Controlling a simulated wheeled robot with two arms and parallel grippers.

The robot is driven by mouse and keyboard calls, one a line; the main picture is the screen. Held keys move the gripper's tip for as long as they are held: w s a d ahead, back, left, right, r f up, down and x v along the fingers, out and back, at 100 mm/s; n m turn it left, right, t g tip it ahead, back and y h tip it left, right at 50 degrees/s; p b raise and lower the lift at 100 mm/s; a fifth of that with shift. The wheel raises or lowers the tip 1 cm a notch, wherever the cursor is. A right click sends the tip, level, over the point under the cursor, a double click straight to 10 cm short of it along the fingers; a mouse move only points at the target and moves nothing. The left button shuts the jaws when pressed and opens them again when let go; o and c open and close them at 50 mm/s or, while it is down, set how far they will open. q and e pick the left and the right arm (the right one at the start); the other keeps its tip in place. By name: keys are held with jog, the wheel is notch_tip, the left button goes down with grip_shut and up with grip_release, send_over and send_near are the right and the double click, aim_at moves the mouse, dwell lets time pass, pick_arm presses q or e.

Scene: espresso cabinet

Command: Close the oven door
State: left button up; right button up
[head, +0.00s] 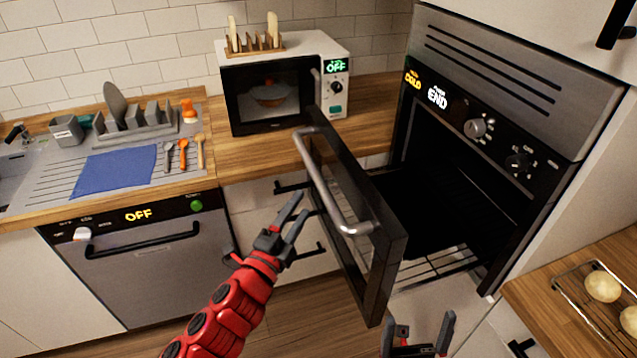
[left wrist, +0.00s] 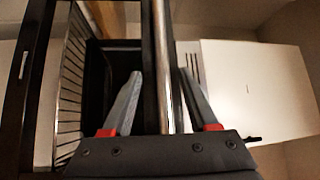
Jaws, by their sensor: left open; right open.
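The oven door (head: 386,270) is a dark panel with a window and stands open, out to the left of the oven's dark cavity (head: 430,205). Its silver bar handle (head: 340,205) faces left. My left gripper (head: 300,206) is open, just left of the handle in the head view. In the left wrist view the handle (left wrist: 163,60) runs between the spread fingers of my left gripper (left wrist: 160,95); I cannot tell whether they touch it. My right gripper (head: 420,328) is open and empty at the bottom edge, below the oven.
A microwave (head: 270,95) with a toast rack (head: 254,42) stands on the counter behind the door. A dishwasher (head: 150,260) is at left, below a blue cloth (head: 115,174) and utensils. At right, a wire rack (head: 570,300) holds round pale items on a wooden counter.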

aim_at(319, 179)
pick_arm(q)
jog(key=p+x, duration=0.2)
jog(key=x, duration=0.7)
jog(key=shift+w+d+r, duration=0.2)
jog(key=shift+d+r, duration=0.05)
grip_shut()
dwell(1.0)
